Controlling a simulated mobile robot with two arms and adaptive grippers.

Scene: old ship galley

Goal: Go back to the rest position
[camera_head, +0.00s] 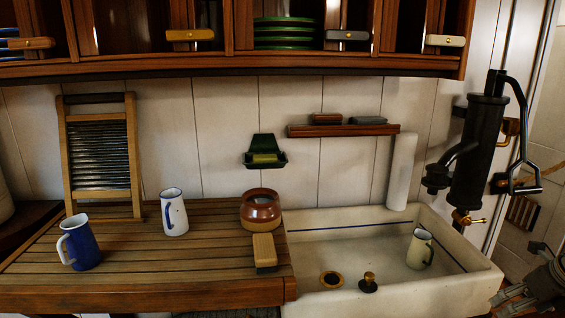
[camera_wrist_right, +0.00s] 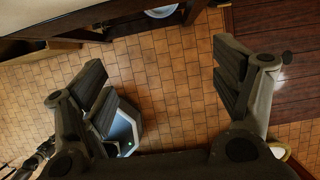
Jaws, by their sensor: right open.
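My right gripper (camera_head: 512,296) shows at the lower right corner of the head view, in front of the sink's right end. Part of it is cut off by the picture edge. In the right wrist view its two fingers (camera_wrist_right: 163,82) are wide apart, with only the tiled floor (camera_wrist_right: 165,70) seen between them. It is empty and touches nothing that I can see. My left gripper is not in the head view.
A white sink (camera_head: 325,303) holds a cream mug (camera_head: 420,250). The wooden counter (camera_head: 150,262) bears a blue mug (camera_head: 80,245), a white mug (camera_head: 174,214), a brown pot (camera_head: 261,208) and a brush (camera_head: 264,250). A black pump (camera_head: 478,150) stands at right.

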